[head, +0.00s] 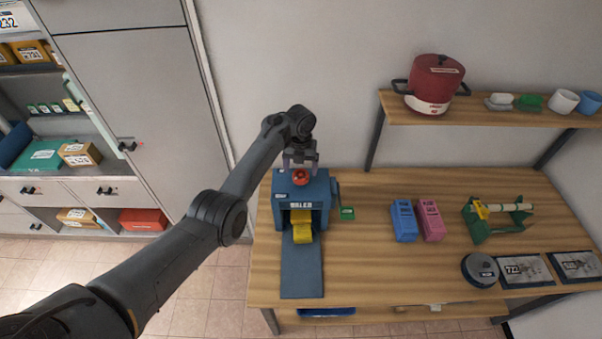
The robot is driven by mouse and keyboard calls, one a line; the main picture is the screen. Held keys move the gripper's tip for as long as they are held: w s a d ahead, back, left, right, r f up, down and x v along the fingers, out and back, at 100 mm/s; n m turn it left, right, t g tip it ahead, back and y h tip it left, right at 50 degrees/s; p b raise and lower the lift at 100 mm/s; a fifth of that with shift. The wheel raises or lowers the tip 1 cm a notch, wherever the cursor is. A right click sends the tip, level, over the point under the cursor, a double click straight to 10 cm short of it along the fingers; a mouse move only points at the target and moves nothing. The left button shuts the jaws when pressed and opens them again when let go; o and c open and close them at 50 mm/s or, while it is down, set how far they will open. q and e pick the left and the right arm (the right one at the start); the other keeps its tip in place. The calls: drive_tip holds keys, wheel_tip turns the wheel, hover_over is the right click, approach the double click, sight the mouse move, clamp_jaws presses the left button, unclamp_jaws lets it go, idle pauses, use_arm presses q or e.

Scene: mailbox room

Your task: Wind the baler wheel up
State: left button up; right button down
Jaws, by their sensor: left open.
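The baler is a blue machine (318,192) with white lettering on its front, standing at the left of the wooden table. A small round red piece (301,178), which looks like its wheel, shows on its top. A yellow item (301,222) sits in its front opening, above a flat blue ramp (301,272). My left gripper (300,169) points down right over the red piece, open. Its fingertips are close to the red piece; I cannot tell whether they touch it. My right gripper is not in view.
A small green item (347,213) lies right of the baler. Blue (403,222) and pink (430,220) boxes and a green device (482,225) stand further right. A shelf (480,113) holds a red pot (436,82). Cabinets (130,90) stand left. The table's front middle is clear.

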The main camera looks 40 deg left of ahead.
sight(301, 174)
use_arm(q)
drive_tip(key=shift+f, duration=1.8)
drive_tip(key=c, duration=1.1)
drive_tip(key=shift+o, duration=0.2)
